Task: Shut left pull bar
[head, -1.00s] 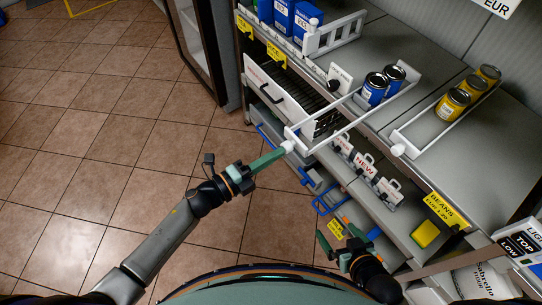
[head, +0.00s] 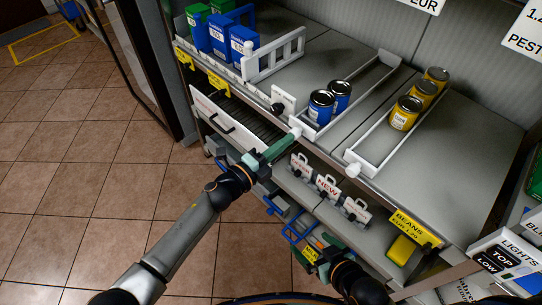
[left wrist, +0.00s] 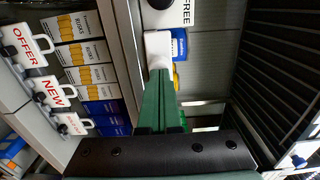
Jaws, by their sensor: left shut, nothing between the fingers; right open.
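The left pull bar (head: 352,103) is a white frame on the grey shelf top, with two blue cans (head: 321,108) standing at its front. Its white end knob (head: 296,132) is close to the shelf's front edge. My left gripper (head: 287,141) is shut and empty, its green fingertips against the knob. In the left wrist view, the shut green fingers (left wrist: 161,90) meet the white knob (left wrist: 157,50). My right gripper (head: 328,246) is open and empty, low in front of the lower shelves and partly hidden by its own wrist.
A second white pull bar (head: 352,160) with yellow cans (head: 405,113) is to the right. Blue boxes (head: 243,47) stand at the left end. OFFER and NEW signs (head: 327,186) stand on the shelf below. A white-fronted drawer (head: 226,120) sticks out below left. Tiled floor at left is clear.

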